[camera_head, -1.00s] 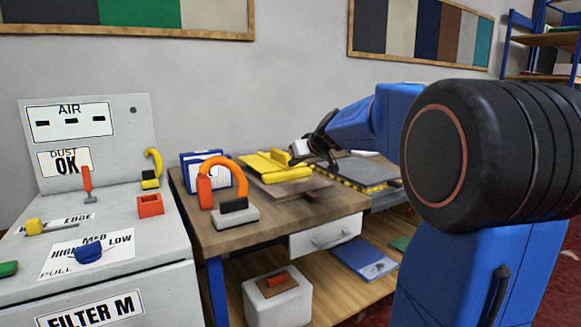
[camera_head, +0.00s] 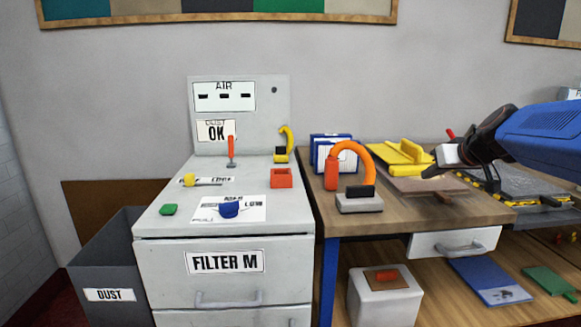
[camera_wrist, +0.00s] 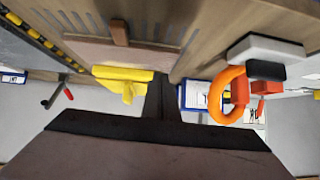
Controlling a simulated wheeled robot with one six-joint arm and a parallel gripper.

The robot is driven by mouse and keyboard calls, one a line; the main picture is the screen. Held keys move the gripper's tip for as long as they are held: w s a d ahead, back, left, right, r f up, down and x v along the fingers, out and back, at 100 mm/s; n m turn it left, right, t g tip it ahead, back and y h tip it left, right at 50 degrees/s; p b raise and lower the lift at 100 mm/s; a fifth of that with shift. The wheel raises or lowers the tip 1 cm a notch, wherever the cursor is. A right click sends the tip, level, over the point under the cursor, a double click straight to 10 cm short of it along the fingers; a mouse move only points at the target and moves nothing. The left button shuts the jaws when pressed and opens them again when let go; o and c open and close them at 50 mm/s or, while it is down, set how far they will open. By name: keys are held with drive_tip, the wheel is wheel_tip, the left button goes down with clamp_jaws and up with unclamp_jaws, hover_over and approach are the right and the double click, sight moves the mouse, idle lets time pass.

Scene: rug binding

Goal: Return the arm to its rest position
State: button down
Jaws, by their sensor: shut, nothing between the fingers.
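My arm reaches in from the right in the head view. My gripper (camera_head: 436,172) is shut and empty above the wooden bench (camera_head: 370,220), close to a yellow tool (camera_head: 402,153) with a raised handle. I cannot tell whether it touches that tool. In the wrist view my shut fingers (camera_wrist: 160,98) point at the bench, with the yellow tool (camera_wrist: 122,74) to their left and an orange hooked hose (camera_wrist: 228,95) to their right.
A grey filter cabinet (camera_head: 225,275) with knobs and levers stands left of the bench. The orange hose (camera_head: 352,150) on its grey base and blue-white cards (camera_head: 322,150) stand on the bench. A dust bin (camera_head: 105,270) is at far left. A yellow-edged dark mat (camera_head: 520,185) lies right.

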drive_tip(key=s+a+f+g, duration=0.1)
drive_tip(key=s+a+f, duration=0.35)
drive_tip(key=s, duration=0.25)
drive_tip(key=s+a+f+g, duration=0.2)
drive_tip(key=s+a+f, duration=0.2)
drive_tip(key=s+a, duration=0.25)
drive_tip(key=s+f+g, duration=0.1)
drive_tip(key=s+f, duration=0.5)
drive_tip(key=s, duration=0.3)
drive_tip(key=s+a+f+g+h, duration=0.1)
drive_tip(key=s+f, duration=0.4)
drive_tip(key=s, duration=0.4)
drive_tip(key=shift+s+a+f+m+g, duration=0.2)
drive_tip(key=shift+f+m+g, duration=0.1)
drive_tip(key=shift+f, duration=0.1)
drive_tip(key=c, duration=2.5)
unclamp_jaws()
